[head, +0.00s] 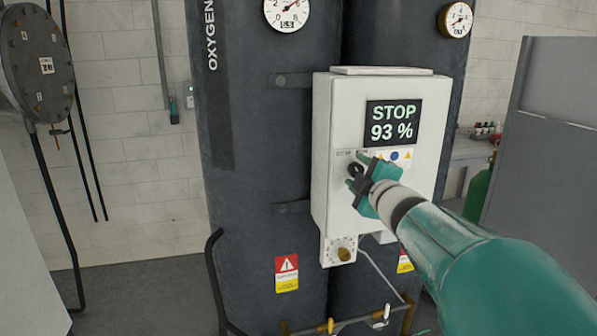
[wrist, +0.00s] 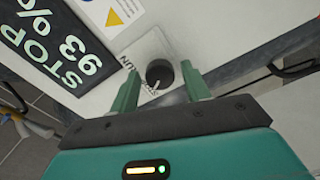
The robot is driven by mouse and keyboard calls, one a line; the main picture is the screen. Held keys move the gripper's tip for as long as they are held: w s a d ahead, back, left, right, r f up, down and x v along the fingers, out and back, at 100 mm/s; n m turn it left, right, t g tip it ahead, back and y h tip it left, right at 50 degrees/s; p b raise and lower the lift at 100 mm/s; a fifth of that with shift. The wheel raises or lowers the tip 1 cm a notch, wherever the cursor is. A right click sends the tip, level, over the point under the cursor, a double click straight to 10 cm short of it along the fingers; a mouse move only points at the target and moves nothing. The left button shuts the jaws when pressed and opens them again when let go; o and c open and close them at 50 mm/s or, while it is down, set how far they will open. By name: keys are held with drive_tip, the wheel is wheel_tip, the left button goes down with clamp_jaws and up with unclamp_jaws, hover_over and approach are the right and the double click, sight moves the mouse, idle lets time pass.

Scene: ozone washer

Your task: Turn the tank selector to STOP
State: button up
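The tank selector is a black round knob (wrist: 160,73) on a small light plate, with a white pointer mark aimed at its lower edge in the wrist view. In the head view the knob (head: 355,170) shows beside my gripper (head: 364,182). My gripper (wrist: 160,82) is open, with one finger on each side of the knob and a visible gap to each. A RUN label is beside the knob; another small label is partly hidden by the left finger. The display (head: 393,122) reads STOP and 93 %.
The white control box (head: 335,110) is mounted on dark tanks (head: 250,190). A lower small box with a brass knob (head: 344,254) hangs below it. Pipes and yellow-handled valves (head: 330,325) run near the floor. A grey panel (head: 555,130) stands at right.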

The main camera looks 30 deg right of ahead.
drive_tip(key=shift+s, duration=0.1)
drive_tip(key=v, duration=1.3)
drive_tip(key=shift+s, duration=0.25)
drive_tip(key=shift+a, duration=0.1)
drive_tip(key=w+a+f+m+g, duration=0.3)
drive_tip(key=a+f+m+g, duration=0.4)
drive_tip(key=a+f+m, duration=0.4)
drive_tip(key=s+a+f+g+y, duration=0.2)
drive_tip(key=s+a+f, duration=0.1)
drive_tip(key=a, duration=0.5)
drive_tip(key=s+a+f+g+y, duration=0.2)
drive_tip(key=s+a+f+y, duration=0.1)
drive_tip(key=a, duration=0.5)
drive_tip(key=shift+f+g, duration=0.4)
drive_tip(key=shift+f, duration=0.1)
